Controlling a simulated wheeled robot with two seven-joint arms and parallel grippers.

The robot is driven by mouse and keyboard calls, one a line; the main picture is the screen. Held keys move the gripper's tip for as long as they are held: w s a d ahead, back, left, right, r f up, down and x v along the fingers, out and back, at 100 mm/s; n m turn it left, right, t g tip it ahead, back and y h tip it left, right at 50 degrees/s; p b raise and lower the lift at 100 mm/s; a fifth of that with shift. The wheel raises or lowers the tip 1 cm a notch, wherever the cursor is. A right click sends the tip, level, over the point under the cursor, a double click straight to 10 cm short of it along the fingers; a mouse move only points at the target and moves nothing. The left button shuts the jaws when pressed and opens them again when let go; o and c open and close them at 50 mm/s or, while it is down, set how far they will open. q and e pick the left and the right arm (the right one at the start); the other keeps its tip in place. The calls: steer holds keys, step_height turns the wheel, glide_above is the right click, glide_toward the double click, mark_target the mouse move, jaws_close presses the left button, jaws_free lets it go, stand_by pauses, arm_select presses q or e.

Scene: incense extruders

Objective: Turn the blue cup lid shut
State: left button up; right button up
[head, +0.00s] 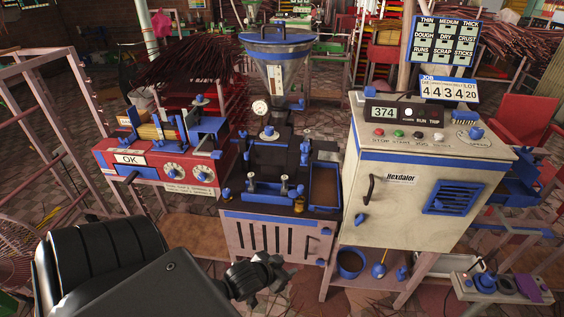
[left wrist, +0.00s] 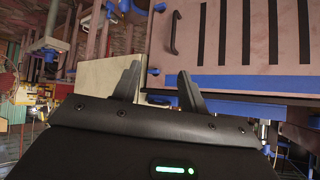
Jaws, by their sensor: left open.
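I cannot tell for sure which part is the blue cup lid. In the head view a small round blue-and-white cap (head: 268,133) sits on the dark extruder in the middle, below the hopper with its wide blue lid (head: 278,38). A blue cup (head: 350,263) stands low under the cream cabinet, apart from my gripper. My left gripper (head: 284,274) is at the lower middle, in front of the slotted pink stand and below the extruder. In the left wrist view its fingers (left wrist: 158,88) are spread, with nothing between them. My right gripper is not in view.
A red machine (head: 155,163) with dials stands left, and the cream control cabinet (head: 405,200) stands right. The slotted pink stand (head: 277,236) is close behind my left gripper. A pink metal frame (head: 45,110) rises at far left.

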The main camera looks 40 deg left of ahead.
arm_select(q)
steer(key=shift+s+d+f+g, duration=0.15)
steer(key=shift+s+d+g, duration=0.15)
steer(key=shift+s+d, duration=0.25)
steer(key=shift+s+d+f+g, duration=0.1)
steer(key=shift+s+d+g, duration=0.25)
steer(key=shift+s, duration=0.3)
